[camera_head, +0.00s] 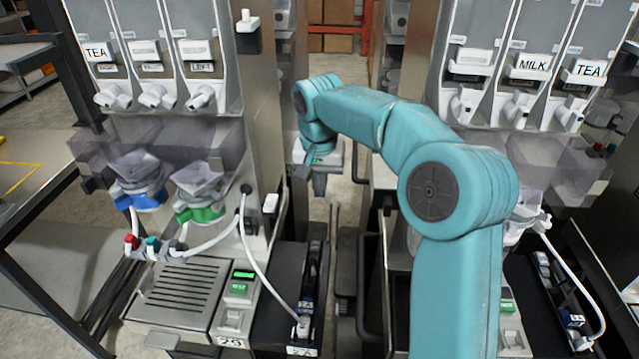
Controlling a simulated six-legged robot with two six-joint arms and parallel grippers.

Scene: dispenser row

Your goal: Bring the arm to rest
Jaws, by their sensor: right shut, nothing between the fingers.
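My right arm, teal, rises from the lower right, bends at a large round joint and reaches left and away over the gap between two dispenser machines. My right gripper (319,184) hangs at its end, pointing down in that gap. It is small in the picture, with its fingers together and nothing held. It is apart from the left machine's steel side. My left gripper is out of view.
The left dispenser machine (180,300) has blue and green mixing cups, white tubes and a drip grille. The right dispenser machine (590,15) carries MILK and TEA labels and is partly hidden by my arm. A narrow floor gap lies between them. A table (30,150) stands at the left.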

